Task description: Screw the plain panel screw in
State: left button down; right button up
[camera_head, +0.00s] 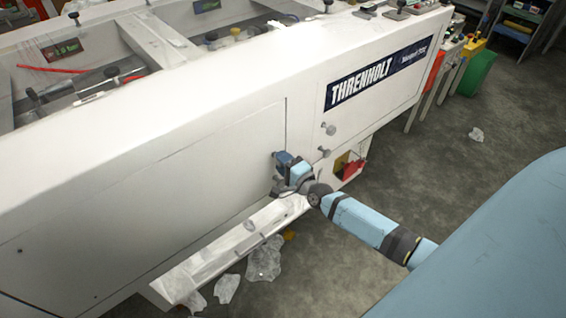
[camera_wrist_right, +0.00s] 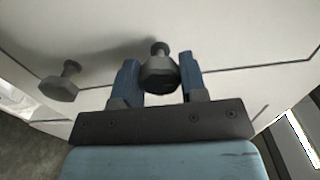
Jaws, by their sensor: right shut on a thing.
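My right gripper (camera_head: 284,160) is at the front of the white machine, by the edge of its side panel (camera_head: 150,200). In the right wrist view the gripper (camera_wrist_right: 160,78) is shut on a grey screw (camera_wrist_right: 158,75) with a wide faceted head. Its head is between the two blue fingers, and its thin shank points toward the white panel face. How deep the shank sits cannot be told. In the head view the gripper hides this screw. A similar knobbed screw (camera_wrist_right: 63,83) stands out to the left in the wrist view. My left gripper is not in view.
Two knobs (camera_head: 329,128) (camera_head: 323,152) stick out of the machine right of my gripper. A ledge (camera_head: 215,255) runs below the panel. Crumpled clear film (camera_head: 265,258) lies on the floor. Open floor lies to the right.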

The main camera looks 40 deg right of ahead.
jog(key=o, duration=0.9)
jog(key=s, duration=0.4)
jog(key=s+b, duration=0.1)
jog(key=s, duration=0.4)
jog(key=s+d, duration=0.1)
jog(key=s, duration=0.4)
jog(key=shift+d, duration=0.1)
jog(key=s+a+n+g+p, duration=0.1)
jog(key=s+a+n+g, duration=0.1)
jog(key=s+a+n, duration=0.2)
jog(key=s+a+f+n+g+y+p, duration=0.1)
jog(key=s+a+n, duration=0.3)
jog(key=a+n, duration=0.4)
jog(key=s+a+f+n+g+y+p, duration=0.1)
jog(key=s+a+n+g+p, duration=0.2)
jog(key=a+n, duration=0.3)
jog(key=shift+s+n+g, duration=0.5)
jog(key=shift+s+n, duration=0.1)
jog(key=shift+n, duration=0.4)
